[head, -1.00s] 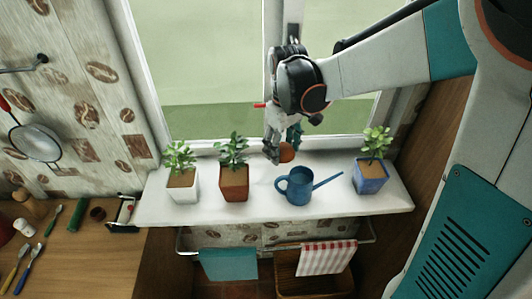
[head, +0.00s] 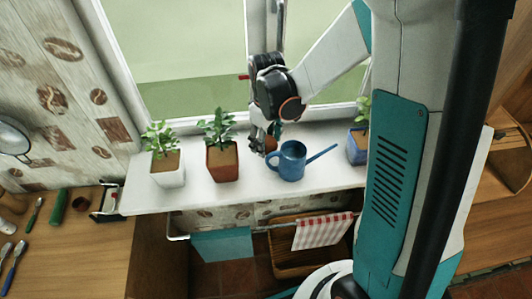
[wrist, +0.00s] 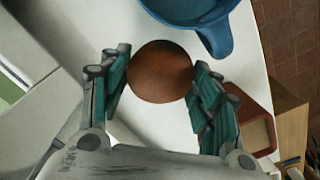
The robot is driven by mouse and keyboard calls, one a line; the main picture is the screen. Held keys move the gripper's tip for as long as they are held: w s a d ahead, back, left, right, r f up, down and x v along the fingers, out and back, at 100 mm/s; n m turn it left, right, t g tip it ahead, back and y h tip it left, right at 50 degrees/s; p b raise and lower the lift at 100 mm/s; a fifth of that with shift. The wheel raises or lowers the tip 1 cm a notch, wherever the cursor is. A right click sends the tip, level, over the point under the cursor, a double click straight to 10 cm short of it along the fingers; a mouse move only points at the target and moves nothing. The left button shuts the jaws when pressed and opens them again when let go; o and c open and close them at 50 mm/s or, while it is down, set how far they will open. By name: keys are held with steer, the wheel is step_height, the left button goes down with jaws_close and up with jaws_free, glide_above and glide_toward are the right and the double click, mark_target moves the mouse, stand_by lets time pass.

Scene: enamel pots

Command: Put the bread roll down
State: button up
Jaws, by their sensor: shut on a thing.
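The bread roll (wrist: 159,72) is round and brown and sits between the green-padded fingers of my gripper (wrist: 161,62) in the wrist view. In the head view the roll (head: 271,146) shows small below my gripper (head: 263,140), just behind and left of the blue watering can. My gripper is shut on the roll, pointing down over the white windowsill (head: 225,191). I cannot tell whether the roll touches the sill.
The blue watering can (head: 291,163) stands close to the roll. A brown-potted plant (head: 222,162) and a white-potted plant (head: 167,170) stand to the left, a blue pot (head: 357,149) to the right.

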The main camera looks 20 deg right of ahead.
steer(key=shift+f+b, duration=0.55)
steer(key=shift+f, duration=2.05)
steer(key=shift+f, duration=0.1)
steer(key=o, duration=1)
